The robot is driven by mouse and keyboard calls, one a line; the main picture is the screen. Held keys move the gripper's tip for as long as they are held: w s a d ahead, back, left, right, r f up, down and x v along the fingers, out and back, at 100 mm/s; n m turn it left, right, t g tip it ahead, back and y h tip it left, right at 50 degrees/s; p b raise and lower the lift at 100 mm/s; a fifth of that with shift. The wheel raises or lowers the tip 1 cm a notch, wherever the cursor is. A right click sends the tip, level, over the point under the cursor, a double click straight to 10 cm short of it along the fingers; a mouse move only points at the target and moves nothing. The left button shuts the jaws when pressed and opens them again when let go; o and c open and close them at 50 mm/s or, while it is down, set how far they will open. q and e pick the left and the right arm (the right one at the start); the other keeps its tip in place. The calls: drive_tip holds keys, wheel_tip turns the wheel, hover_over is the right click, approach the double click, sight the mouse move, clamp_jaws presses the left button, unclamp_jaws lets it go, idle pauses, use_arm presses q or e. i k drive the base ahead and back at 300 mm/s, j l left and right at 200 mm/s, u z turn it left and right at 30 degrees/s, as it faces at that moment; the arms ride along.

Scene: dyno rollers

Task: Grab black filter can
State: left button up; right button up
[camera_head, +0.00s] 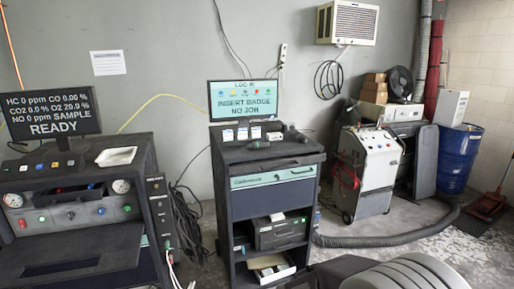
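Several small dark objects (291,133) stand or lie on top of the dark cart in the middle. One of them may be the black filter can, but they are too small to tell apart. A low dark object (258,144) lies near the front edge of the cart top. Neither of my grippers is in view.
The cart (272,206) has a drawer and open shelves, with a monitor (244,101) behind its top. A gas analyser console (75,205) stands left. A grey machine (376,165), hose (385,241) and blue barrel (458,158) stand right. Ribbed grey shapes fill the bottom right.

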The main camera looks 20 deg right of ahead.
sight(265, 143)
drive_tip(key=i+z, duration=0.1)
drive_tip(key=i, duration=0.95)
